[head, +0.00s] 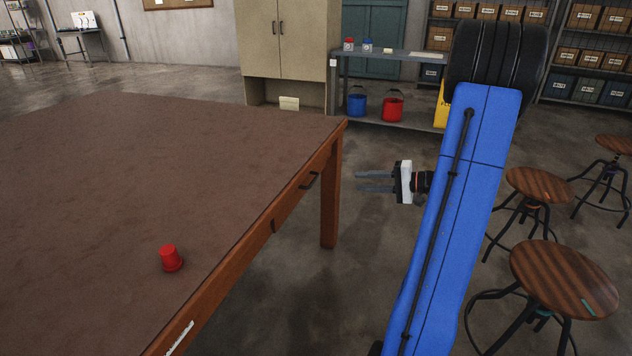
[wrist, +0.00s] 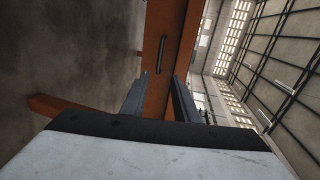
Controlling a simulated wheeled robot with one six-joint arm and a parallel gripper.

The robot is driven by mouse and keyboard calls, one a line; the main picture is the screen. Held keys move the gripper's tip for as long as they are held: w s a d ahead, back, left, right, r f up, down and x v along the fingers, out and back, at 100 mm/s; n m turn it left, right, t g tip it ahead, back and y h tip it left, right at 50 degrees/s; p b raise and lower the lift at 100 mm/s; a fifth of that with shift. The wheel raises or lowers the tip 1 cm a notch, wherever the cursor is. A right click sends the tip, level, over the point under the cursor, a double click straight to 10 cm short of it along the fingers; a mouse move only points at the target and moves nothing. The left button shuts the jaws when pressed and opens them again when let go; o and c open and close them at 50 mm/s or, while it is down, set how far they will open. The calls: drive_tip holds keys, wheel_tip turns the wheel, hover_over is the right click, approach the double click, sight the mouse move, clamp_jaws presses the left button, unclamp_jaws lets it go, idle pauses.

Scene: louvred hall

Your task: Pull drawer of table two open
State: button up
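The table (head: 200,150) has a wide brown top and an orange-brown wooden frame. A drawer front (head: 293,203) is set in its right side and looks flush with the frame. Its dark bar handle (head: 312,180) shows near the far corner. My gripper (head: 358,182) is to the right of the handle, apart from it, with its two fingers spread, empty and pointing at the table. In the wrist view the handle (wrist: 159,56) is ahead, seen between and beyond the open fingers (wrist: 159,82). Whether this is table two cannot be read.
A red cup (head: 171,258) stands upside down on the tabletop. The table leg (head: 330,200) is near my gripper. Round wooden stools (head: 563,279) stand at the right. A bench (head: 410,122) with blue and red buckets and a beige cabinet (head: 290,50) are behind. Floor beside the drawer is clear.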

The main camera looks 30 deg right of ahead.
drive_tip(key=x, duration=1.6)
drive_tip(key=shift+w, duration=0.15)
drive_tip(key=shift+a, duration=0.1)
clamp_jaws()
